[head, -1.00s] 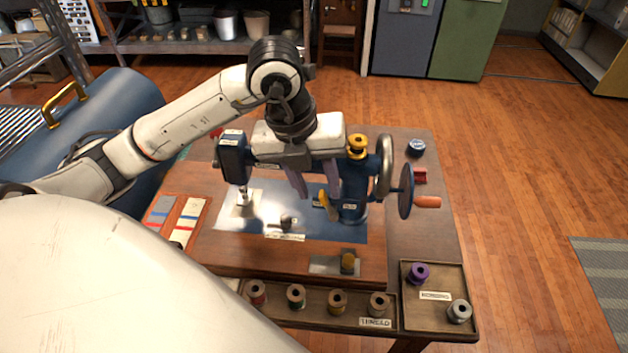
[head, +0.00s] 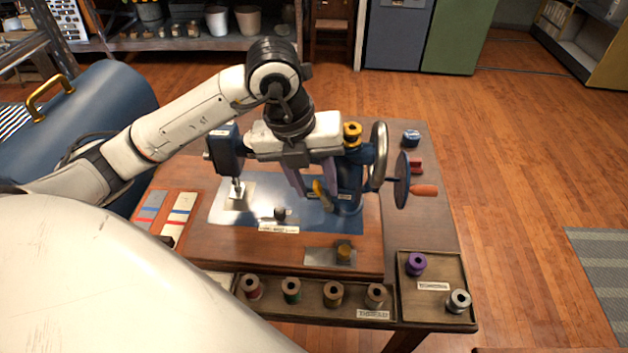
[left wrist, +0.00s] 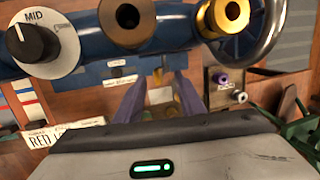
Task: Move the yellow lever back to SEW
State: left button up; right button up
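The sewing machine (head: 347,185) is dark blue and stands on a wooden base on a table. The yellow lever (head: 321,193) hangs at a tilt on its front, by the right-hand pillar. My left gripper (head: 315,184) is over the machine, its purple-grey fingers apart on either side near the lever. In the left wrist view the two fingers (left wrist: 159,103) are also apart, with a bit of yellow lever (left wrist: 158,76) showing between them. Contact with the lever cannot be told. The SEW mark cannot be read. My right gripper is out of view.
The handwheel (head: 378,156) and a crank disc with an orange handle (head: 424,190) stand right of the lever. A dial marked MID (left wrist: 43,37) is near the gripper. Thread spools (head: 333,293) fill a front tray; a side tray (head: 432,309) holds two more.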

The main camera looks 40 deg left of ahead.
pick_arm(q)
jog(key=w+d, duration=0.1)
jog(key=d, duration=0.2)
jog(key=w+d, duration=0.1)
jog(key=shift+w+d+f, duration=0.25)
jog(key=shift+w+d, duration=0.05)
jog(key=shift+w, duration=0.05)
dwell(1.0)
jog(key=shift+s+a+r, duration=0.15)
jog(key=shift+a, duration=0.2)
dwell(0.3)
jog(key=p+v, duration=0.5)
jog(key=v, duration=0.3)
dwell(0.6)
dwell(0.7)
